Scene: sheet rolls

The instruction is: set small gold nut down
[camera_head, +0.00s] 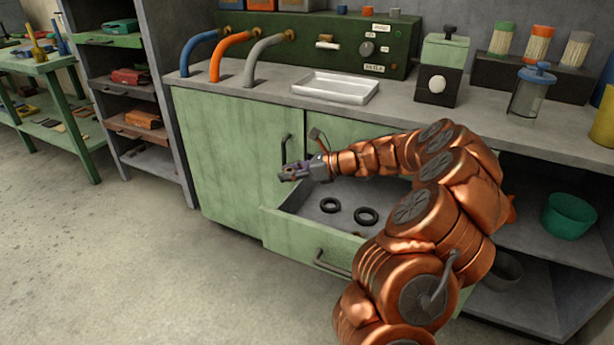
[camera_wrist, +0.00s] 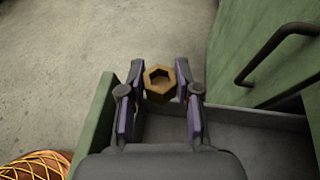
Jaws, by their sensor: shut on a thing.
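The small gold nut (camera_wrist: 159,84) is a hexagonal ring with an open hole, seen in the wrist view. My gripper (camera_wrist: 160,92) is shut on it, with one dark finger on each side near the tips. In the head view my gripper (camera_head: 287,174) is above the left end of the open green drawer (camera_head: 345,195). The nut is too small to make out clearly there. In the wrist view the drawer wall (camera_wrist: 97,120) runs at the left and the grey drawer floor (camera_wrist: 265,148) lies below right.
Two black rings, a left one (camera_head: 330,205) and a right one (camera_head: 366,216), lie in the drawer. A small brownish thing beside them is partly hidden by my arm. A white tray (camera_head: 334,88) stands on the counter. The floor at left is clear.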

